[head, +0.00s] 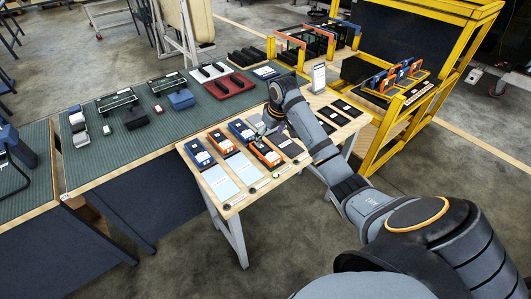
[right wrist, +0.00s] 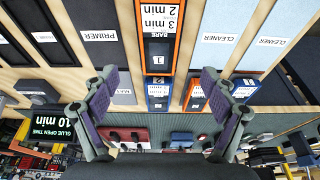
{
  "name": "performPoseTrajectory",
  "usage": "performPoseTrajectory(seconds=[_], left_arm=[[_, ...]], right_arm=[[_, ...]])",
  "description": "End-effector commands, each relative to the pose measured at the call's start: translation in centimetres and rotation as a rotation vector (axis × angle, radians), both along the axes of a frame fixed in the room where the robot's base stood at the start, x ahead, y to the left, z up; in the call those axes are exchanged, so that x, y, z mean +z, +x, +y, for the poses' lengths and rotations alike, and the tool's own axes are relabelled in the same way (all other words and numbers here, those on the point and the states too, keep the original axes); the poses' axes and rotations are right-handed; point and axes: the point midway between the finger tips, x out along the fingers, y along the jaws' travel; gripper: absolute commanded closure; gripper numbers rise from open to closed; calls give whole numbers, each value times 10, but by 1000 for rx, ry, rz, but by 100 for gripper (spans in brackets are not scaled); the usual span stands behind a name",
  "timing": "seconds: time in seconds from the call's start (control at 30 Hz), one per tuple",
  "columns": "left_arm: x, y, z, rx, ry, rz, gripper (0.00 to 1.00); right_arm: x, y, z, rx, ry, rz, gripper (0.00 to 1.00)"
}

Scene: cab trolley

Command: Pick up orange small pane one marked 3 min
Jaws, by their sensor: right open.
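The orange-framed small pane (head: 265,153) lies on the light wooden table, between pale sheets and dark sheets. In the head view my right gripper (head: 262,133) hovers over the pane's far end, partly hiding that area. I cannot tell the exact height. My left gripper is not in view.
Another orange pane (head: 220,142) and blue panes (head: 197,152) (head: 240,130) lie close by. CLEANER sheets (right wrist: 221,40) and PRIMER sheets (right wrist: 99,36) flank the pane. A sign (head: 318,77) stands at the table's back. A yellow rack (head: 385,150) is at right.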

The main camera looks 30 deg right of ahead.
Motion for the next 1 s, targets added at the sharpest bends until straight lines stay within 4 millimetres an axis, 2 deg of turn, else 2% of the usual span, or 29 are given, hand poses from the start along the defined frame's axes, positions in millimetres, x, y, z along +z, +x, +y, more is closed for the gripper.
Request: performPoseTrajectory(seconds=[0.1, 0.2, 0.4, 0.6, 0.7, 0.93, 1.0], left_arm=[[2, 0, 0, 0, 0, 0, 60], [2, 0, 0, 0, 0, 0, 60], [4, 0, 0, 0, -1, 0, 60], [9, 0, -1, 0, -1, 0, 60], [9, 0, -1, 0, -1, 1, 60], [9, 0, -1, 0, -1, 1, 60], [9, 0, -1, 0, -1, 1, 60]], right_arm=[[-21, 5, 1, 0, 2, 3, 15], [-31, 8, 1, 0, 1, 1, 15], [-38, 10, 1, 1, 0, 1, 15], [-72, 17, 1, 0, 1, 3, 15], [-82, 20, 1, 1, 0, 1, 15], [-85, 21, 1, 2, -1, -1, 15], [-85, 21, 1, 2, -1, -1, 23]])
